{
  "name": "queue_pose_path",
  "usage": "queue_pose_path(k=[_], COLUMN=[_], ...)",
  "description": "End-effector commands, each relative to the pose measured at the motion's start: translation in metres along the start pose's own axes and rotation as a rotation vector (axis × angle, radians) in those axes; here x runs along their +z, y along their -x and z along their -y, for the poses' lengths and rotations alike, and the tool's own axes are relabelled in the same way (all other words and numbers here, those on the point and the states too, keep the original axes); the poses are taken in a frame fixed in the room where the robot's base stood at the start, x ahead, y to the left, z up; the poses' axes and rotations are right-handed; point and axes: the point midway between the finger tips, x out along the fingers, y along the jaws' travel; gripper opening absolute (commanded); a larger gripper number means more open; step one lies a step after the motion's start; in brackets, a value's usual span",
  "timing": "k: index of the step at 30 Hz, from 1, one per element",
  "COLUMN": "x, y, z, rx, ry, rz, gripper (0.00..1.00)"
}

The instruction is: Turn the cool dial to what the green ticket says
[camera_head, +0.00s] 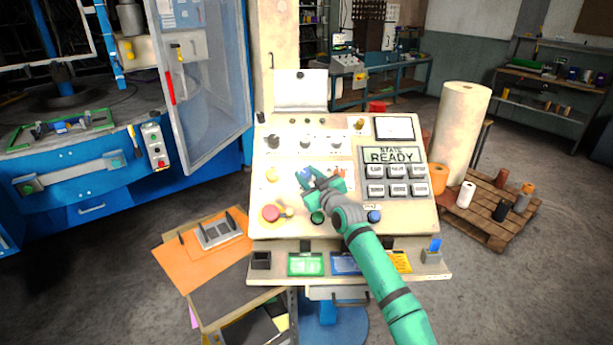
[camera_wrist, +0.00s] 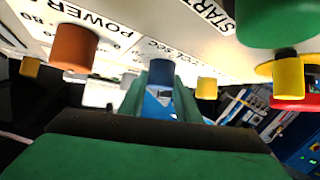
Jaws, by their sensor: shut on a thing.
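My gripper (camera_head: 311,181) is low over the sloped face of the control console (camera_head: 266,226). In the wrist view its jaws (camera_wrist: 161,82) are shut on a blue dial (camera_wrist: 160,66), beside lettering that seems to read COOL SEC. The dial's pointer and most of its scale are hidden by the jaws. In the head view a bit of blue (camera_head: 304,174) shows at the fingertips. The green ticket (camera_head: 306,264) lies in the console's lower ledge, left of a blue ticket (camera_head: 346,264). Its writing is too small to read.
An orange dial (camera_wrist: 75,47) by POWER lettering, yellow knobs and the green START button (camera_wrist: 280,20) stand close around the jaws. A red emergency button (camera_head: 270,213) sits left of my gripper. The display (camera_head: 391,156) reads STATE READY above several grey keys.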

Motion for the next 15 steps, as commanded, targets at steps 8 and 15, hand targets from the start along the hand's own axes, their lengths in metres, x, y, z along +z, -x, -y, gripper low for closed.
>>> queue_pose_path(k=[8,15], x=[-0.0014,-0.0019], y=[-0.0001,-0.0001], z=[0.0001,0.0], rx=[-0.006,-0.005], ry=[0.004,0.004], rz=[-0.002,-0.002], gripper=[0.08,0.35])
